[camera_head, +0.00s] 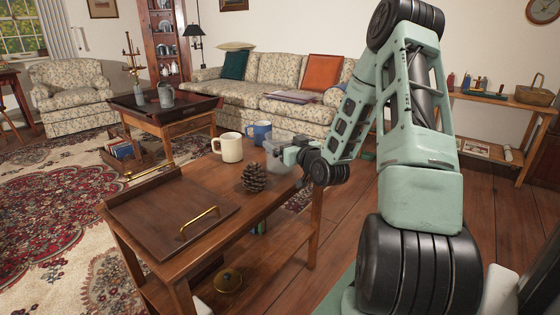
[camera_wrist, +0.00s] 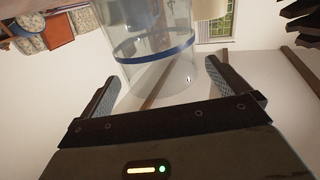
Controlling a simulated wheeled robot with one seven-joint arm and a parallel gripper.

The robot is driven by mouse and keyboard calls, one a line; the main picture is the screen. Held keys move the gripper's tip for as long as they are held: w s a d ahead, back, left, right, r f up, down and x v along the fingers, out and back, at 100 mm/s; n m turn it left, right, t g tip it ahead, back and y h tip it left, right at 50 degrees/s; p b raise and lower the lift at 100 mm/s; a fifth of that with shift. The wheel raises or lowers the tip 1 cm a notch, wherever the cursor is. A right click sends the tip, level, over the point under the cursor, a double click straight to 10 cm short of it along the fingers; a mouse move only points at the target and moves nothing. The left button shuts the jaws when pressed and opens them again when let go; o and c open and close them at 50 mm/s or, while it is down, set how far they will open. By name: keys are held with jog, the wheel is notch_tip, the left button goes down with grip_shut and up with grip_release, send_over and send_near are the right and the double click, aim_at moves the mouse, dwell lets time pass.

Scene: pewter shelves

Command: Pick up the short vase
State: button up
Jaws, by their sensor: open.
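A clear glass vessel, likely the short vase (camera_wrist: 160,75), fills the upper middle of the wrist view, with a blue band around it. In the head view a pale, see-through shape (camera_head: 275,158) stands on the wooden table by my gripper (camera_head: 293,152), partly hidden by it. In the wrist view my gripper (camera_wrist: 163,85) is open, one finger on each side of the glass. The glass's near end appears to lie between the fingers; I cannot tell whether either finger touches it. Nothing is gripped.
A cream mug (camera_head: 231,148), a blue mug (camera_head: 260,132) and a pinecone (camera_head: 254,178) stand close to the glass. A wooden tray (camera_head: 165,215) with a brass handle covers the table's near left. A coffee table (camera_head: 165,122) with a dark tray stands behind.

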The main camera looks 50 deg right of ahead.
aim_at(274, 135)
jog(key=x, duration=0.2)
jog(key=shift+w+d+f+b, duration=0.1)
jog(key=shift+w+f+b, duration=0.2)
jog(key=shift+w, duration=0.05)
jog(key=shift+w+d+r, duration=0.1)
jog(key=shift+w+d, duration=0.05)
jog(key=shift+w, duration=0.35)
jog(key=c, duration=1.5)
